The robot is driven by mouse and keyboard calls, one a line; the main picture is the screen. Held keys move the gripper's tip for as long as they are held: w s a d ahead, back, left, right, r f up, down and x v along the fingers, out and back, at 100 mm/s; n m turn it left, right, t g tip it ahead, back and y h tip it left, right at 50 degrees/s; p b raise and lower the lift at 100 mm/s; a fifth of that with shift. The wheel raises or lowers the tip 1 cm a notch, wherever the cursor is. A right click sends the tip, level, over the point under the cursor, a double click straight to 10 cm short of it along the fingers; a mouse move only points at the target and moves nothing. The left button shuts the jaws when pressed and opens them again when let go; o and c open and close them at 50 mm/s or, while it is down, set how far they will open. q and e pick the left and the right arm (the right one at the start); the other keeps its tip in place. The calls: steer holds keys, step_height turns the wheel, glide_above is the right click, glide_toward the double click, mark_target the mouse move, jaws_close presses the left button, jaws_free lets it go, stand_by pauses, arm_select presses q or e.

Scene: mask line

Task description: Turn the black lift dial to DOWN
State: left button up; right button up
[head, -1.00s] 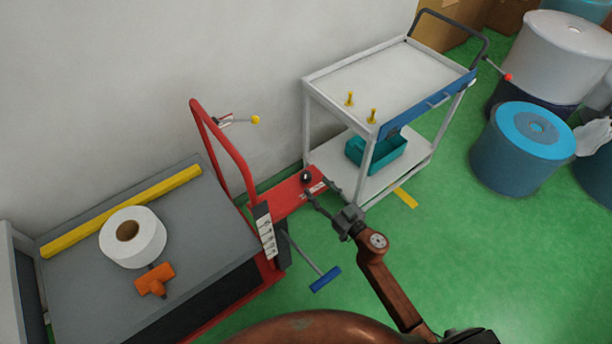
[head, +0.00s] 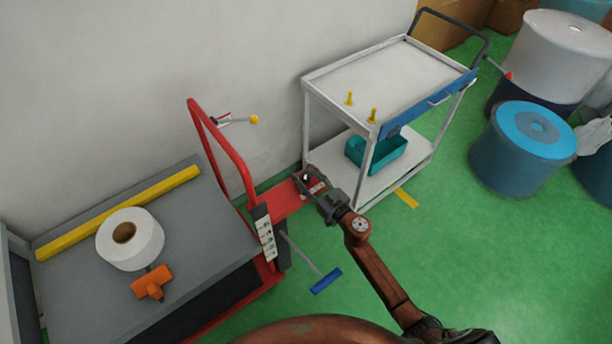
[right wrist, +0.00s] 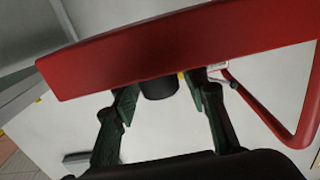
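The black lift dial (right wrist: 159,87) sticks out from the edge of the red panel (right wrist: 180,48) in the right wrist view. In the head view the red panel (head: 284,204) runs from the red lift table towards the white cart, and the gripper mostly hides the dial. My right gripper (head: 307,180) is at the panel's far end. In the right wrist view its two fingers (right wrist: 166,93) are apart, one on each side of the dial, with gaps visible between them and it. My left gripper is not in view.
The lift table (head: 205,225) carries a white roll (head: 131,240), an orange fitting (head: 152,284) and a yellow bar (head: 120,212). A white cart (head: 390,80) stands close beside the gripper. A blue pedal (head: 326,281) juts out over open green floor.

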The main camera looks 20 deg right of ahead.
steer(key=c, duration=0.9)
